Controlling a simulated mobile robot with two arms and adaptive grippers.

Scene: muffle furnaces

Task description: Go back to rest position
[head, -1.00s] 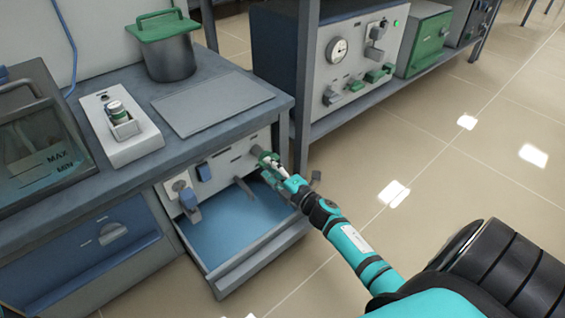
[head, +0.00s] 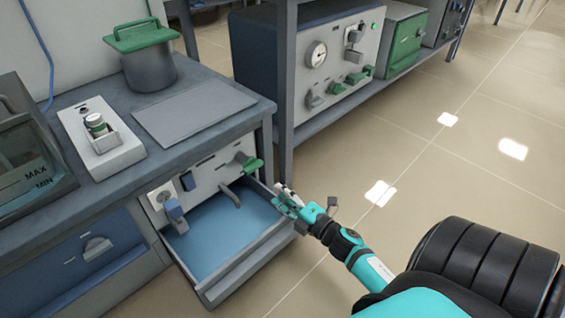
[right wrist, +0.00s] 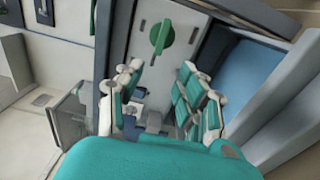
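My right gripper (head: 284,196) is just right of the open drawer's side, below and right of the green valve handle (head: 248,163) on the panel under the bench. In the right wrist view its fingers (right wrist: 158,88) are spread apart with nothing held between them. The green handle (right wrist: 163,37) shows beyond the fingertips there, apart from them. My left gripper is in neither view.
The open drawer (head: 262,246) has a bare blue bottom. A grey pot with a green lid (head: 150,70), a white device (head: 101,138) and a flat plate (head: 193,112) are on the bench. A gauge panel (head: 330,75) stands on a shelf behind. The floor (head: 430,190) at right is clear.

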